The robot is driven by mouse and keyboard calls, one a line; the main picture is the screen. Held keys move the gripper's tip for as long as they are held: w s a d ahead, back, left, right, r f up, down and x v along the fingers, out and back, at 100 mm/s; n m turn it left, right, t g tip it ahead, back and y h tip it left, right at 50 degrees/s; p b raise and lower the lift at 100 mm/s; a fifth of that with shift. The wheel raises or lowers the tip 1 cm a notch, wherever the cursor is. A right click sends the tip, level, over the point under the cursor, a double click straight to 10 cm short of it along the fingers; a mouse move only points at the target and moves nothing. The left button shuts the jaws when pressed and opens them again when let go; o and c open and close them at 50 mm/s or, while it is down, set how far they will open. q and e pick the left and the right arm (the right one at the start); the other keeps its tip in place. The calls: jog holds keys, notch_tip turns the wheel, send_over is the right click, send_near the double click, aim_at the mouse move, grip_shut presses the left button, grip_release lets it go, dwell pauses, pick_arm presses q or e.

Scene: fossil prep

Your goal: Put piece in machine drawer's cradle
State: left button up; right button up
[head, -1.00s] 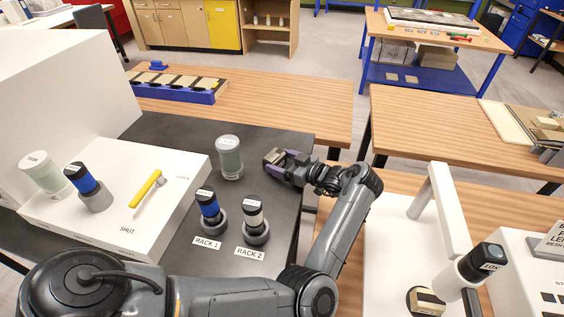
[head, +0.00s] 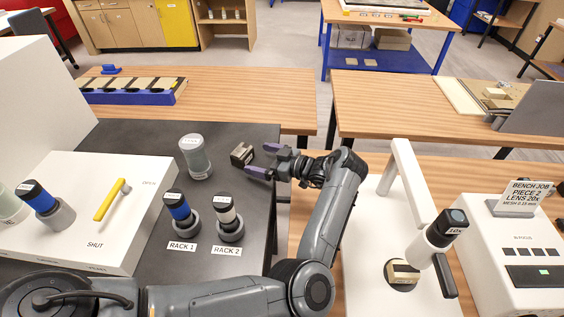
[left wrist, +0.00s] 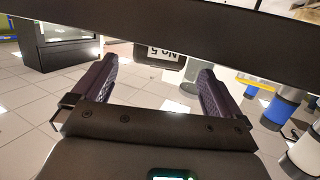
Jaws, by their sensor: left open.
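A small dark block-like piece (head: 242,154) sits near the right edge of the black worktop. My left gripper (head: 258,160) is open just right of it, its purple-grey fingers pointing at it. In the left wrist view a dark thing with a white label (left wrist: 165,52) shows between the open fingers (left wrist: 157,85); the label's text is hard to read. A cream block (head: 403,272) lies on the round stage of the white microscope-like stand (head: 430,235). I cannot make out a drawer or cradle. My right gripper is not in view.
A grey-green jar (head: 195,158) and blue and white cylinders in RACK 1 (head: 182,215) and RACK 2 (head: 229,215) stand left of my gripper. A white box with a yellow lever (head: 112,200) is further left.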

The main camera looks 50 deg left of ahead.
pick_arm(q)
jog(key=d+r+p, duration=0.1)
jog(key=p, duration=0.1)
jog(key=w+d+p, duration=0.1)
jog(key=p, duration=0.2)
jog(key=shift+w+d+r, duration=0.1)
jog(key=shift+d+r, duration=0.2)
jog(key=shift+r, duration=0.05)
jog(key=v, duration=0.2)
jog(key=p+v, duration=0.1)
jog(key=v, duration=0.1)
jog(key=shift+d+f, duration=0.15)
jog(key=shift+f, duration=0.25)
